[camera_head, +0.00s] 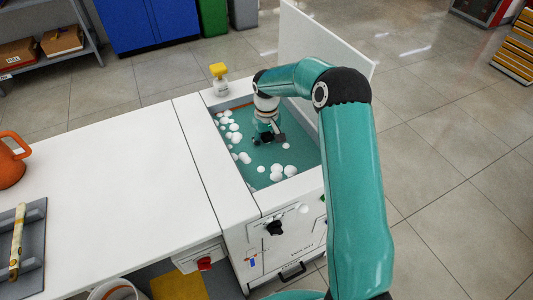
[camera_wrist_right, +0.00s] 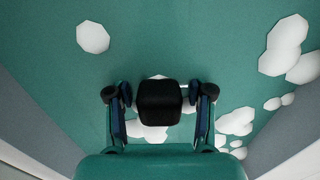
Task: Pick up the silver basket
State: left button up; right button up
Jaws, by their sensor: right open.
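My right gripper (camera_head: 267,136) reaches down into the teal-filled tank (camera_head: 233,180) of the white bench. In the right wrist view its two fingers stand apart, one on each side of a black rounded block (camera_wrist_right: 160,103). I see a gap between each finger and the block. I cannot tell whether the block is a handle of the silver basket. No silver basket body can be made out in either view. White foam clumps (camera_head: 283,172) float on the teal surface, and some show beneath the block in the wrist view. My left gripper is not in view.
A yellow-capped bottle (camera_head: 219,80) stands at the tank's back left corner. A raised white lid (camera_head: 320,50) stands behind the tank. An orange jug (camera_head: 10,160) and a grey tray (camera_head: 32,245) are at the far left. The white counter (camera_head: 130,190) between is clear.

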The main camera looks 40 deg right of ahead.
jog(key=shift+c, duration=0.3)
grip_shut()
jog(key=shift+r, duration=0.1)
notch_tip(320, 180, up, 10)
jog(key=shift+f, duration=0.1)
dwell(0.4)
